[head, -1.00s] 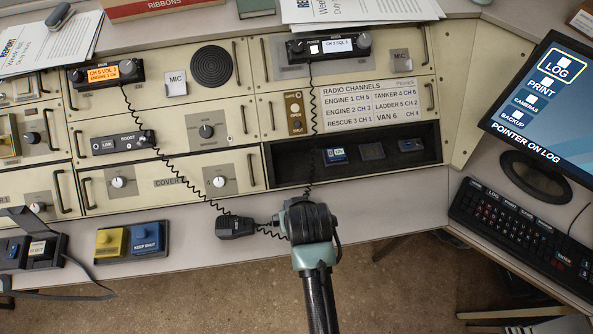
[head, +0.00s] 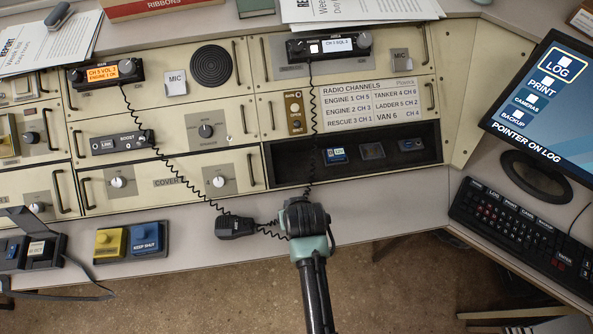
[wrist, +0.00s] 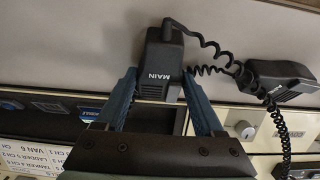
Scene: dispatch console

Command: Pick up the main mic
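The main mic (wrist: 160,65) is a black hand mic marked MAIN, in the middle of the wrist view. In the head view my gripper hides it. My gripper (wrist: 160,80) has its two blue fingers on either side of the mic, with the tips close to its sides. No clear gap shows at the tips, but I cannot tell whether they press on it. In the head view my gripper (head: 306,216) is over the desk's front strip, below the dark tray. A coiled cord runs from the mic's end to the right in the wrist view.
A second black mic (head: 236,227) lies just left of my gripper; it also shows in the wrist view (wrist: 280,80). Coiled cords hang across the panels. A yellow and blue button box (head: 130,240) stands further left, a keyboard (head: 525,235) to the right.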

